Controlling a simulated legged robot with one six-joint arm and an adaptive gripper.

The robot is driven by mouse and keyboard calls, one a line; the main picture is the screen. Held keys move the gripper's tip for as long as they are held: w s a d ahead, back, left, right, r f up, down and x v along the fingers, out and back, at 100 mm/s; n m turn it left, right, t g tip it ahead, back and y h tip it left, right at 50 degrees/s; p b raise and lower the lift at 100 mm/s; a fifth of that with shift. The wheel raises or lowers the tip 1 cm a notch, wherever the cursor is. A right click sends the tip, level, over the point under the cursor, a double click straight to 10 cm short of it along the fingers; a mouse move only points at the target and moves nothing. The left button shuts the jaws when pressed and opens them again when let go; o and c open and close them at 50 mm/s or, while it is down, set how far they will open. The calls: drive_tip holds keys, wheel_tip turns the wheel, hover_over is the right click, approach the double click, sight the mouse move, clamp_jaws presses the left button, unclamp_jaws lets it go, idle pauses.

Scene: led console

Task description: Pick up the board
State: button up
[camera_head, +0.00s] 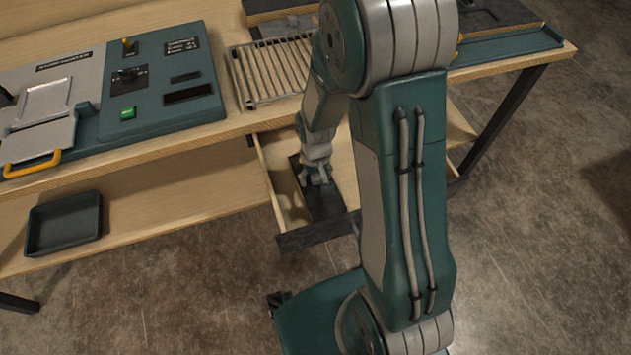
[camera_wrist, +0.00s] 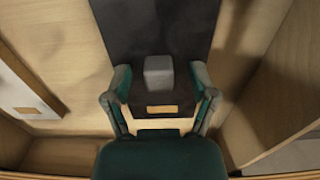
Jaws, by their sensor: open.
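The board is a dark flat slab (camera_wrist: 155,28) with a raised grey block (camera_wrist: 158,78) and a small tan patch near one end. It lies inside the open drawer. In the head view part of the board (camera_head: 327,205) shows below my gripper (camera_head: 316,177). In the wrist view my gripper (camera_wrist: 161,84) is open, with one finger on each side of the grey block and a visible gap on both sides. It holds nothing. My arm hides the right part of the drawer in the head view.
A pale panel (camera_wrist: 22,88) lies at left in the wrist view. Above are the tabletop, a slatted rack (camera_head: 270,72) and a console (camera_head: 160,80). A dark tray (camera_head: 64,222) sits on the lower shelf.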

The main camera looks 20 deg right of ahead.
drive_tip(key=shift+f, duration=0.1)
drive_tip(key=shift+c, duration=0.3)
clamp_jaws()
